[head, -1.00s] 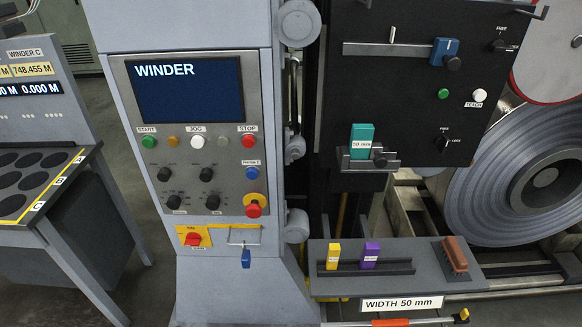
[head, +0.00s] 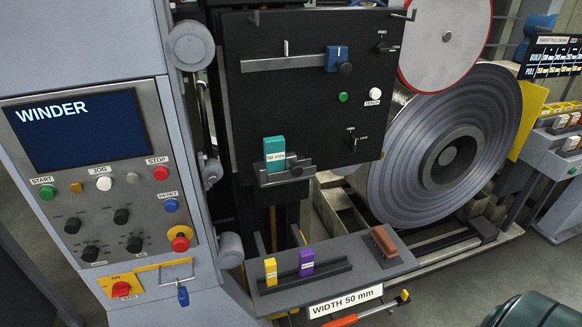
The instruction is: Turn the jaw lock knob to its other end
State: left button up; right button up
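Two small black knobs marked FREE and LOCK sit on the black upright panel (head: 300,110) in the head view. The upper knob (head: 382,47) is near the panel's top right; the lower knob (head: 352,144) is at its lower right. No label readable here tells which is the jaw lock knob, and their pointers are too small to read. A teal 50 mm block (head: 274,152) stands in a grey holder (head: 262,180) below and left of the lower knob. Neither of my grippers is in view.
A blue slider (head: 337,58) rides a horizontal rail on the panel. A grey shelf (head: 395,267) below carries yellow and purple blocks and a brown brush (head: 384,243). A large steel coil (head: 400,180) stands right of the panel; the WINDER console (head: 130,240) is left.

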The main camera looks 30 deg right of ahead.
aim_at(351, 141)
jog(key=z, duration=1.4)
